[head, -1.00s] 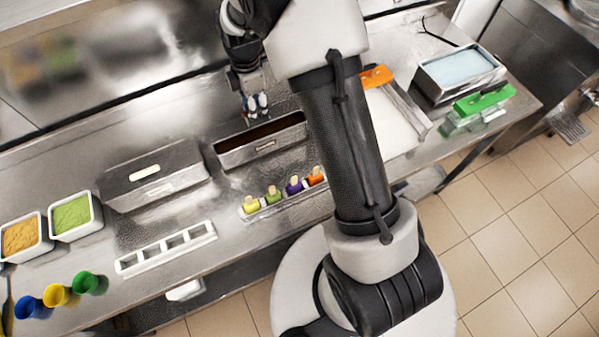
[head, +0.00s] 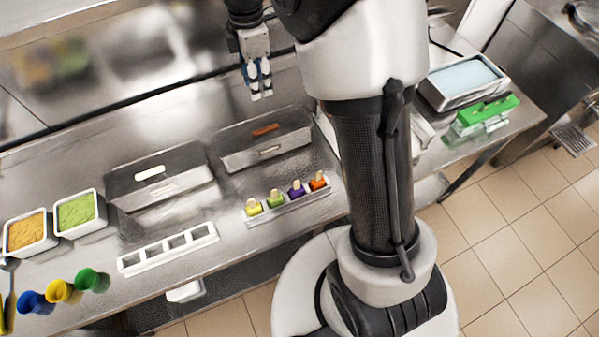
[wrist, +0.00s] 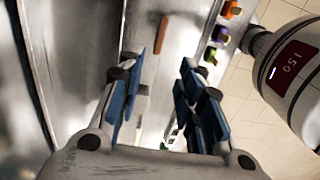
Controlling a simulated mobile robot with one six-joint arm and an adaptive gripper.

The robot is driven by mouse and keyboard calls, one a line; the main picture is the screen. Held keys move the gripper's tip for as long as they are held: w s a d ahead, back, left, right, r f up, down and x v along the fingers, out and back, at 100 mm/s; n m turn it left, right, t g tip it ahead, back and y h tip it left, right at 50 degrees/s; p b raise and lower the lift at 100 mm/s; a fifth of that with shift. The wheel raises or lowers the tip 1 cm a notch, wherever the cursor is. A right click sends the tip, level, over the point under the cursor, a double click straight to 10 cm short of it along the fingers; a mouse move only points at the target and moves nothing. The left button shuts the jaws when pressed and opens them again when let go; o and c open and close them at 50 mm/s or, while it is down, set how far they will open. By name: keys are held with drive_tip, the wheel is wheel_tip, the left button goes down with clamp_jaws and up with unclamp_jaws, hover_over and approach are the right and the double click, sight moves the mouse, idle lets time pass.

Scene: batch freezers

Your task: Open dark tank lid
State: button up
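The dark tank (head: 262,152) is a steel box at the back middle of the counter. Its lid (head: 240,138) is down and hides the inside. A brown handle (head: 265,130) lies on the lid; the handle also shows beyond my fingers in the wrist view (wrist: 160,35). My gripper (head: 261,93) is above and behind the tank, pointing down, apart from the lid. In the wrist view my gripper (wrist: 160,82) has its blue fingers spread with nothing between them.
A similar tank with a white-handled lid (head: 186,165) stands to the left. A white rack (head: 168,250) and a tray of coloured pops (head: 287,203) lie in front. Tubs (head: 76,213) and coloured cups (head: 92,281) are far left. A blue-filled basin (head: 462,78) is at right.

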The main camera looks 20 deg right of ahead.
drive_tip(key=s+f+m+t+b, duration=0.2)
drive_tip(key=s+f+m+b, duration=0.1)
drive_tip(key=s+m+b, duration=0.4)
drive_tip(key=s+f+m+t+b, duration=0.1)
drive_tip(key=s+f+m+b, duration=0.3)
drive_tip(key=s+m+b, duration=0.3)
drive_tip(key=s+b, duration=0.4)
drive_tip(key=s, duration=0.5)
drive_tip(key=shift+f+t+b, duration=0.25)
drive_tip(key=shift+t+b, duration=0.1)
drive_tip(key=shift+t, duration=0.05)
drive_tip(key=shift+w+d, duration=0.1)
